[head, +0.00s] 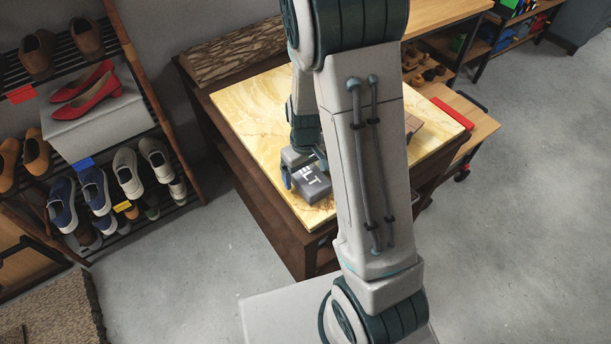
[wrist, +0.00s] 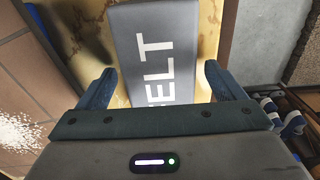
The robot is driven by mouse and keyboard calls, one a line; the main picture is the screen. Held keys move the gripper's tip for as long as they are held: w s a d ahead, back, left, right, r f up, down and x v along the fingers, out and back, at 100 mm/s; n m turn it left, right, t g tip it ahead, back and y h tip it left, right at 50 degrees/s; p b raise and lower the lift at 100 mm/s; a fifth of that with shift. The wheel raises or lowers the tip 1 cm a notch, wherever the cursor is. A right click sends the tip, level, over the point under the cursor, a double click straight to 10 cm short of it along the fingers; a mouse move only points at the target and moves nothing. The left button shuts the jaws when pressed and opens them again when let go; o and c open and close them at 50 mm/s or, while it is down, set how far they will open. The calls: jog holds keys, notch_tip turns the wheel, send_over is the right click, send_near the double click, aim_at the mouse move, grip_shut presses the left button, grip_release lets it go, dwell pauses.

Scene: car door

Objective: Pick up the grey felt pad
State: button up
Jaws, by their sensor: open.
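The grey felt pad (head: 313,184) is a block with white letters, of which "ELT" shows. It lies on the yellow marbled table top (head: 247,105), near its front left edge. My gripper (head: 304,172) is open and right over the pad in the head view. In the wrist view the pad (wrist: 155,50) shows between the two blue fingers of my gripper (wrist: 160,85), with a gap visible on each side. The near end of the pad is hidden behind the gripper body. I cannot tell how far the fingertips are above the table.
A brown tiled surface with white grains (wrist: 20,130) shows at left in the wrist view. A shoe rack (head: 130,130) stands left of the table.

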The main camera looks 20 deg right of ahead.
aim_at(305, 171)
jog(key=shift+f, duration=0.25)
jog(key=c, duration=1.1)
jog(key=shift+r, duration=0.15)
notch_tip(305, 171, up, 4)
jog(key=shift+w+f, duration=0.1)
jog(key=w+d+r, duration=0.1)
jog(key=d+r, duration=0.1)
jog(key=d, duration=0.1)
jog(key=w+d+r, duration=0.2)
jog(key=d, duration=0.2)
jog(key=w+d+r, duration=0.1)
jog(key=d+r, duration=0.2)
jog(key=shift+w+d, duration=0.3)
jog(key=shift+w, duration=0.05)
jog(key=shift+o, duration=0.7)
